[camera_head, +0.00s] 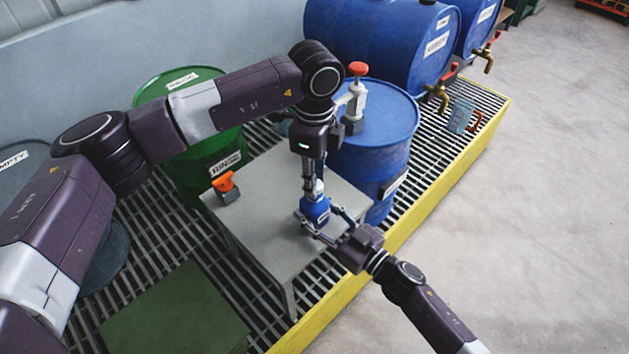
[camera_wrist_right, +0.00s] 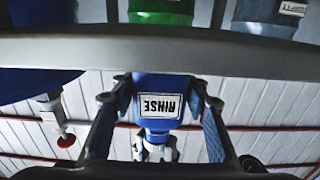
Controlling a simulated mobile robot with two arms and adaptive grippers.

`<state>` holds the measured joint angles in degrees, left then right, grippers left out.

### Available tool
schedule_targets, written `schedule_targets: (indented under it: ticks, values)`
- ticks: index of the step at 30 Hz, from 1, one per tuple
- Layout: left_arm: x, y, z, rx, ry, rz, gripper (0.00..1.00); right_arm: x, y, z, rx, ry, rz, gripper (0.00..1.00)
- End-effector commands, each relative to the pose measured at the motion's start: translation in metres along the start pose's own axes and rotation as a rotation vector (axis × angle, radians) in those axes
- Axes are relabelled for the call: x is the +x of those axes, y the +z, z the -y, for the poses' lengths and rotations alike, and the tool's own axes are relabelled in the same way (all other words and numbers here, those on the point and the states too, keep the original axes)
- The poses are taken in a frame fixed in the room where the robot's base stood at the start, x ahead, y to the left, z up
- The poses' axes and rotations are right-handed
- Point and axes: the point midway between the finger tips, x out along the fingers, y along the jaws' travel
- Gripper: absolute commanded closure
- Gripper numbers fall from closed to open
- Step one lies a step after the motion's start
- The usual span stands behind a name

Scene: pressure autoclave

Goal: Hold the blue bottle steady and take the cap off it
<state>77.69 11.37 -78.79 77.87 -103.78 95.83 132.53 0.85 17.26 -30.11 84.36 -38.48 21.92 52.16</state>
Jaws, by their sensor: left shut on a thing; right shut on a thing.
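The small blue bottle (camera_head: 316,211) stands upright on a grey table (camera_head: 262,232). My left gripper (camera_head: 314,186) points straight down from above and is shut on the cap at the bottle's top. Its pale fingertips show at the bottle neck in the wrist view (camera_wrist_right: 155,148). The cap itself is mostly hidden by these fingers.
An orange-topped item (camera_head: 225,184) stands on the table's left part. A green drum (camera_head: 190,150) and a blue drum (camera_head: 385,130) with a red-knobbed pump (camera_head: 356,95) stand behind. A yellow-edged grating (camera_head: 440,163) surrounds the table. Open floor (camera_head: 540,200) lies to the right.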

Motion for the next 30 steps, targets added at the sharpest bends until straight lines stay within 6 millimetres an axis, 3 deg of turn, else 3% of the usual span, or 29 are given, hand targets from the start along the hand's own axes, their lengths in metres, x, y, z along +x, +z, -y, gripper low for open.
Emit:
schedule_targets:
  ticks: [19,30]
  values:
    - [-0.012,0.0,0.0,0.0,-0.001,0.0,1.0,0.0,0.0,0.0,0.0,0.0,0.0,1.0]
    - [-0.049,0.0,0.0,0.0,0.0,0.001,1.0,0.0,0.0,0.0,0.0,0.0,0.0,1.0]
